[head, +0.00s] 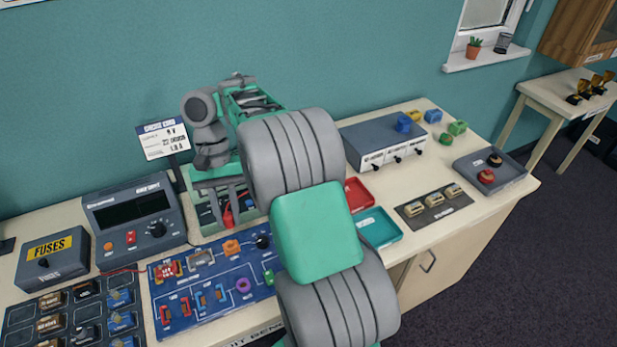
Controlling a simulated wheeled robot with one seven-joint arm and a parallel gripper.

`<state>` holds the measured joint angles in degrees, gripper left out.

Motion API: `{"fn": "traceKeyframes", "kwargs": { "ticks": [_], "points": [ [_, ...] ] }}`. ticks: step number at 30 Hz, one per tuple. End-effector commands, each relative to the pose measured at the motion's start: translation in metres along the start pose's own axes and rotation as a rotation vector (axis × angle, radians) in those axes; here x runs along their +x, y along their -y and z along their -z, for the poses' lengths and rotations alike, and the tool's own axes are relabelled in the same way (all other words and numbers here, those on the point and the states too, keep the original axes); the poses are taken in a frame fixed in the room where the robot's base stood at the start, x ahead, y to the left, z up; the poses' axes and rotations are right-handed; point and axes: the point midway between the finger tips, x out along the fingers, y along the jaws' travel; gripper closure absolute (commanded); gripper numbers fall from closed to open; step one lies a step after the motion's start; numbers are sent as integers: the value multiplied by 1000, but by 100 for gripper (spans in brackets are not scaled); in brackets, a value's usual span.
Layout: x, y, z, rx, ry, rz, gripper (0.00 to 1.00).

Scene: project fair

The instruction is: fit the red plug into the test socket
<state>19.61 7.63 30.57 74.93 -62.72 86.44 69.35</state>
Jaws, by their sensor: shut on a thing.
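My gripper (224,210) points down over the back middle of the bench, its grey fingers close together. A small red piece (228,216) shows at the fingertips and looks like the red plug, held between them. A thin red lead runs up beside it. A green-edged box with a pale front (204,214) is just behind and below the fingers. I cannot make out the test socket, and whether the plug touches the box is hidden by the fingers and my arm.
A dark meter unit (107,217) stands left of the gripper, with a circuit card sign (163,141) behind. A blue circuit board (213,312) lies in front. Right of my arm are a red tray (358,191), a teal tray (391,236) and a grey switch box (381,133).

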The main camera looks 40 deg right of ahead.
Motion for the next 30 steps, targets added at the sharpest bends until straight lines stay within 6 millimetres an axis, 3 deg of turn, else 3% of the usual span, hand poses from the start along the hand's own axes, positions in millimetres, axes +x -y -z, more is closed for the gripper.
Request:
{"fn": "traceKeyframes", "kwargs": {
  "ticks": [5,9,15,20,30],
  "points": [
    [-4,-61,31,566,-8,229,100],
    [-5,-123,54,1025,-8,412,100],
    [-3,-199,68,1493,-1,599,100],
    [0,-224,71,1632,1,657,100],
    [21,-225,79,1637,2,659,100]
  ]
}}
